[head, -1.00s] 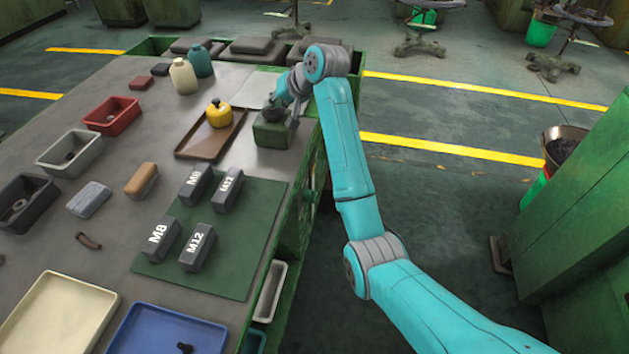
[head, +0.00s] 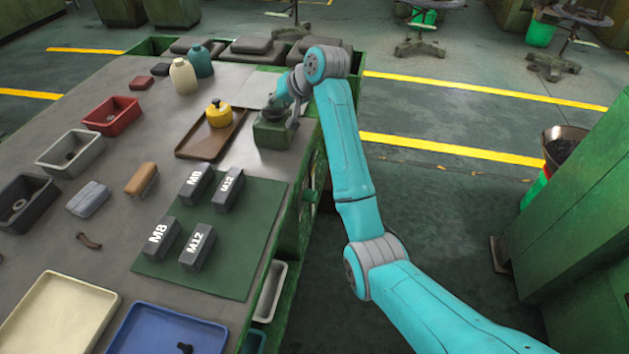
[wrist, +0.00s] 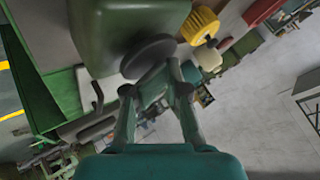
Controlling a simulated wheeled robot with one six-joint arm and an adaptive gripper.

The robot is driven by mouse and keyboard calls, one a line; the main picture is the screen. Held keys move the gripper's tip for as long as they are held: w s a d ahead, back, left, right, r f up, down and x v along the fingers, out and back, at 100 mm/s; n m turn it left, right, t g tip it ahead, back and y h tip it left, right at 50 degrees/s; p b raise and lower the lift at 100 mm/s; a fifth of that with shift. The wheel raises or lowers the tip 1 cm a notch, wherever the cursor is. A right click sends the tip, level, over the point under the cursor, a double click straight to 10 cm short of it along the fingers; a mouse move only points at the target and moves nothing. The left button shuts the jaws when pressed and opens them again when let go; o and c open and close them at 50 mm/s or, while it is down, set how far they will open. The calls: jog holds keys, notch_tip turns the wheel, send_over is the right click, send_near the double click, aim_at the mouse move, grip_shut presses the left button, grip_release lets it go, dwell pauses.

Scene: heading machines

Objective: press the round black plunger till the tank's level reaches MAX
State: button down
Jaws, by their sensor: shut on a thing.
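The green tank (head: 271,134) stands at the bench's right edge, beyond the green mat. In the wrist view its green body (wrist: 125,25) fills the top. The round black plunger (wrist: 148,57) shows there as a dark disc against the tank; in the head view it is mostly hidden by my gripper (head: 277,110). My gripper (wrist: 155,83) is at the plunger, its two fingers on either side of the dark part by the disc, shut on it. The contact is partly hidden. No level line or MAX mark can be made out in either view.
A brown tray (head: 190,146) with a yellow can (head: 219,114) is close to the tank's left. Labelled grey blocks (head: 197,247) stand on the green mat (head: 243,270). Two bottles (head: 184,77) stand farther back. Open floor lies right of the bench.

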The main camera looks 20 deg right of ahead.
jog(key=shift+r, duration=2.4)
